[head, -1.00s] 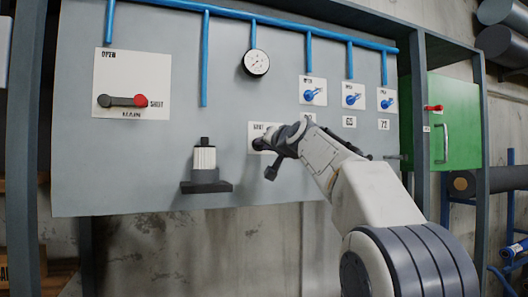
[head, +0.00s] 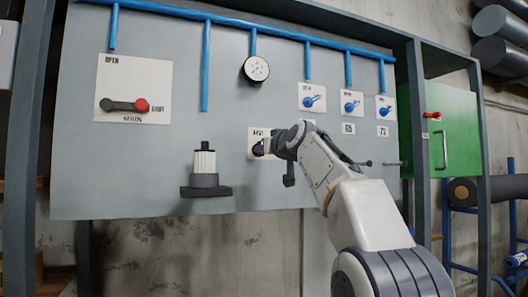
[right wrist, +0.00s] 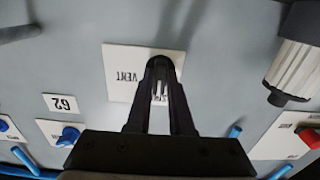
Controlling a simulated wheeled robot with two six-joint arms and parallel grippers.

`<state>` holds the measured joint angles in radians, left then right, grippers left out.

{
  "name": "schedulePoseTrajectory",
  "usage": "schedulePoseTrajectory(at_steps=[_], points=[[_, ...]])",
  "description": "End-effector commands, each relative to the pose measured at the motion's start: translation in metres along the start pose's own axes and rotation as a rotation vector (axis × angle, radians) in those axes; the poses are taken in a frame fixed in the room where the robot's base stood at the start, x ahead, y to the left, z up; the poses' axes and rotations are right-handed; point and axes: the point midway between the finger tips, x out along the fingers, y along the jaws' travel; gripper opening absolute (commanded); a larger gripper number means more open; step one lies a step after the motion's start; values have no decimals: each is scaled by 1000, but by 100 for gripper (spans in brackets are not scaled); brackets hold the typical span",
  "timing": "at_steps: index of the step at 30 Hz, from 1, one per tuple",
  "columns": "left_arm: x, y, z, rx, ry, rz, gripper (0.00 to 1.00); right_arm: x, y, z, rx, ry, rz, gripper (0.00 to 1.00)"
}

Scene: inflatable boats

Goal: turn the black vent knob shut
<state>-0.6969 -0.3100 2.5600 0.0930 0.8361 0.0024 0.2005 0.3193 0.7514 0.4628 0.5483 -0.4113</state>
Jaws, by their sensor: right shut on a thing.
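The vent plate (head: 252,136) is a white label plate low in the middle of the grey panel. My right gripper (head: 264,147) reaches it from the right and is shut on the black vent knob (head: 257,150), of which only a little shows at the fingertips. In the right wrist view the two dark fingers of my gripper (right wrist: 161,72) stand over the plate (right wrist: 122,72), with the word VENT beside them. The fingers cover most of the knob, so its exact angle cannot be read. My left gripper is not in view.
A red-handled main lever (head: 128,105) is at the left. A white and black fitting (head: 204,165) juts from the panel left of my gripper. Blue knobs (head: 351,106) are above right, a gauge (head: 256,69) above, and a green cabinet (head: 455,130) at the right.

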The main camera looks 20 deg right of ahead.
Motion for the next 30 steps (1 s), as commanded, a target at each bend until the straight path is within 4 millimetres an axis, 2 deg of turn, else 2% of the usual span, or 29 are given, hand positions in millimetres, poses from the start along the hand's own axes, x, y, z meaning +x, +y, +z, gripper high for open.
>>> schedulePoseTrajectory(at_steps=[12, 13, 14, 15, 25, 30], points=[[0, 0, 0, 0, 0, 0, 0, 0, 0, 0, -9, -1, 0, 0], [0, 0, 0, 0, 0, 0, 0, 0, 0, 0, -9, -1, 0, 31], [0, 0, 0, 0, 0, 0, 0, 0, 0, 0, -9, -1, 0, 43], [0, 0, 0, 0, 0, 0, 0, 0, 0, 0, -9, -1, 0, 50], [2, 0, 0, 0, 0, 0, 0, -2, 0, 1, -7, 1, 0, 50], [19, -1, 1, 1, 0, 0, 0, -23, 0, 4, -8, 3, 1, 50]])
